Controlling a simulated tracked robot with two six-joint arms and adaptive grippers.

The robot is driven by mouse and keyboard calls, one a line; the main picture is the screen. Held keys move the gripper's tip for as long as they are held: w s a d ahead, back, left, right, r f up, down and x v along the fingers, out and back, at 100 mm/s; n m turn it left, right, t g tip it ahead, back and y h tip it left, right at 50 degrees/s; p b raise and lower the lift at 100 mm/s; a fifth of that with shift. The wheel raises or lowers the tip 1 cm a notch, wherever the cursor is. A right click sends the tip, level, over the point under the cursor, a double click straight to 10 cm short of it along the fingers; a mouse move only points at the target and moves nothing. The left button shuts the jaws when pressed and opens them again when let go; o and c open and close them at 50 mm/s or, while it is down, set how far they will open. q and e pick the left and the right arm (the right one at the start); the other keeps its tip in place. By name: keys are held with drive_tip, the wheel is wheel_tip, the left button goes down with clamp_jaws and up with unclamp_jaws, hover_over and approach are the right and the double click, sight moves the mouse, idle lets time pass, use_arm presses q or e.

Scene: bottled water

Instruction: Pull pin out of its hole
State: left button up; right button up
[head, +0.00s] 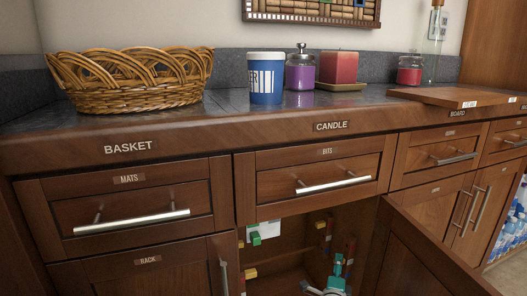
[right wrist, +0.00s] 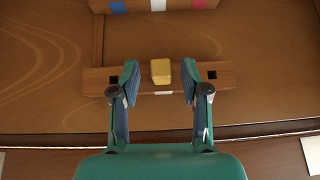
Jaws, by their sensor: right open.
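In the right wrist view a yellow block-like pin (right wrist: 161,72) sits in the middle of a short wooden bar (right wrist: 220,78). A dark square hole shows on each side of it in the bar. My right gripper (right wrist: 160,80) is open, with one finger on each side of the pin and a gap to it on both sides. In the head view my right gripper (head: 338,268) is low inside the open cabinet below the drawer marked BITS. Which of the small coloured pieces there is this pin I cannot tell. My left gripper is not in view.
An open cabinet door (head: 425,262) stands at the right of the opening. A green piece (head: 255,238) and a yellow piece (head: 250,273) are at the cabinet's left side. Above are the BITS drawer (head: 315,167) and a counter with a basket (head: 130,80) and cup (head: 266,78).

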clamp_jaws()
drive_tip(key=shift+a, duration=0.1)
drive_tip(key=d+p+v, duration=0.1)
drive_tip(key=p+v, duration=0.1)
drive_tip(key=v, duration=0.5)
drive_tip(key=shift+s, duration=0.15)
idle(1.3)
